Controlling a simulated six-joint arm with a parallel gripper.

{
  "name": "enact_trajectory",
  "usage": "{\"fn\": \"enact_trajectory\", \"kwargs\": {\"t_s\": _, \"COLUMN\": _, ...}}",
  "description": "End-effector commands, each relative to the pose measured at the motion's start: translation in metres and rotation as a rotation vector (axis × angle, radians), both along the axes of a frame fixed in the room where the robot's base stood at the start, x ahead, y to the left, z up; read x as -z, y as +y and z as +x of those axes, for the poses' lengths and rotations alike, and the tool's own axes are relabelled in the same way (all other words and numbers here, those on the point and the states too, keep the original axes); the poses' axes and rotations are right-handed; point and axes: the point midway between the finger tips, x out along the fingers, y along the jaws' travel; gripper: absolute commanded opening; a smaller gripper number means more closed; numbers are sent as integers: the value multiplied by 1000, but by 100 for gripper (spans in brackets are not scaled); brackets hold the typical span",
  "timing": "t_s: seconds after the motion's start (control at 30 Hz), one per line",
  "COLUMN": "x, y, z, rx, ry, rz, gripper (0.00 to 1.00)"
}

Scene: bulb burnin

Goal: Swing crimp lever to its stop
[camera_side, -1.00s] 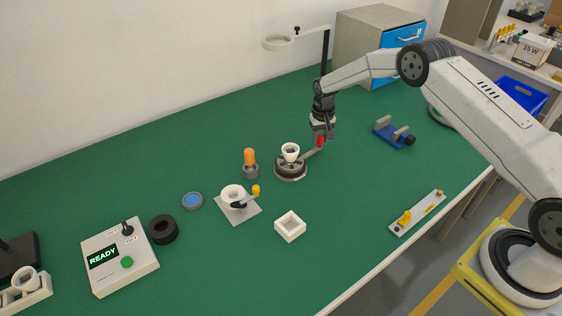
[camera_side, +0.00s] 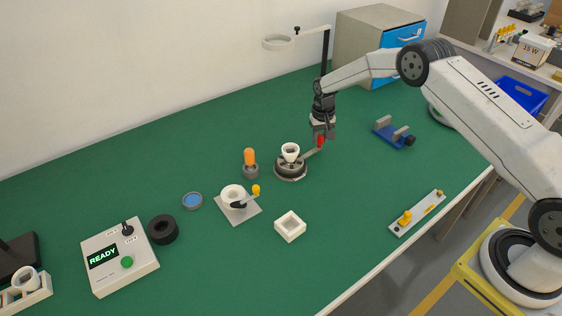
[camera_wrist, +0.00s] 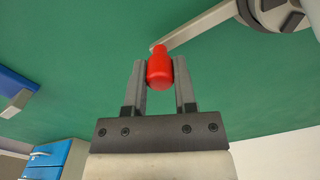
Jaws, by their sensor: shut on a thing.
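The crimp lever has a red knob (camera_side: 320,141) on a flat grey arm (camera_side: 310,154) that reaches out from a round dark crimp base (camera_side: 290,173). A white cup-shaped part (camera_side: 290,152) stands upright on the base. My gripper (camera_side: 322,138) is shut on the red knob, to the upper right of the base. In the wrist view the red knob (camera_wrist: 160,70) sits between my two grey fingers, and the lever arm (camera_wrist: 200,27) runs up and right to the round base (camera_wrist: 275,12), cut by the frame edge. The lever's stop cannot be made out.
An orange-topped holder (camera_side: 250,162) stands left of the base. A plate with a white ring and yellow knob (camera_side: 256,190) and a white square tray (camera_side: 290,226) lie in front. A blue vise (camera_side: 394,134) stands right. A ring stand (camera_side: 326,62) rises behind my gripper.

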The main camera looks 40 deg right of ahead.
Motion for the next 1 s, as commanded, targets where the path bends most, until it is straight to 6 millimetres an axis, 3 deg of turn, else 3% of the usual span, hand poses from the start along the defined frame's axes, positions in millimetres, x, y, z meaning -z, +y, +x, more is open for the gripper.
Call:
{"fn": "enact_trajectory", "kwargs": {"t_s": 0.57, "x": 0, "y": 1, "z": -3, "rx": 22, "ry": 1, "rz": 1, "gripper": 0}}
{"fn": "enact_trajectory", "kwargs": {"t_s": 1.0, "x": -1, "y": 2, "z": -30, "rx": 232, "ry": 1, "rz": 2, "gripper": 0}}
